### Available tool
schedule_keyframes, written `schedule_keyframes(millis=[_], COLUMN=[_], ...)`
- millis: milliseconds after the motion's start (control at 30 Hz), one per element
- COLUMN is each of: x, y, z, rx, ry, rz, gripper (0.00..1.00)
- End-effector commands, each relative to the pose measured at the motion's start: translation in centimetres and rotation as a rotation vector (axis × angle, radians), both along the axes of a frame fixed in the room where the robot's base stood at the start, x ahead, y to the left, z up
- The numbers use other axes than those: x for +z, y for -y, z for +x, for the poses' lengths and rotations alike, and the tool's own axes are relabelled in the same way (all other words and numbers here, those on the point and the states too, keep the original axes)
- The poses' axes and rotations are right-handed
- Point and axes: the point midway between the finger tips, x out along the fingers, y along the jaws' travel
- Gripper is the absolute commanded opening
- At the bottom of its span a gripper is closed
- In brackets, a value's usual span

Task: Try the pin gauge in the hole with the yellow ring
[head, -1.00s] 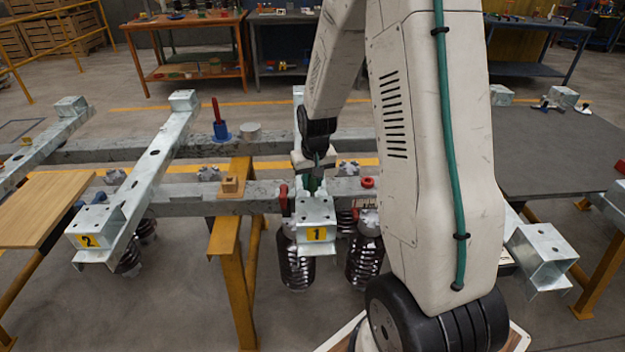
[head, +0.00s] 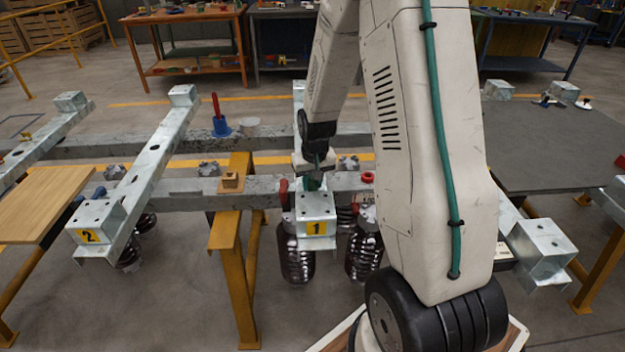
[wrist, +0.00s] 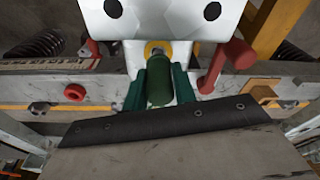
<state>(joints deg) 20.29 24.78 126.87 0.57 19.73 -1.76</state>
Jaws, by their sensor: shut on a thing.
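The pin gauge has a green cylindrical handle (wrist: 159,84), held between the green fingers of my gripper (wrist: 159,92) in the wrist view. Its grey pin end points at the hole with the yellow ring (wrist: 155,47), on the pale bracket. The pin end overlaps the ring in the picture; I cannot tell how deep it sits, if at all. In the head view my gripper (head: 315,181) is low over the galvanised bracket labelled 1 (head: 317,206). There the gauge and the ring are hidden or too small to make out.
A red handle (wrist: 227,64) stands close right of the gripper in the wrist view, and a red ring (wrist: 75,92) lies to the left on the beam. Bracket 2 (head: 97,222) is apart at left.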

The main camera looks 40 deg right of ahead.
Motion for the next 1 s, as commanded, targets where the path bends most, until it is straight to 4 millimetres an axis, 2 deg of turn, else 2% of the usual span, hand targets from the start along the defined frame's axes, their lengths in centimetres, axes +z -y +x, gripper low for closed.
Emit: schedule_keyframes(millis=[533,1000], x=[-0.12,-1.01], y=[0.00,0.00], z=[0.01,0.00], rx=[0.000,0.000], ry=[0.000,0.000], rz=[0.000,0.000], gripper=[0.05,0.05])
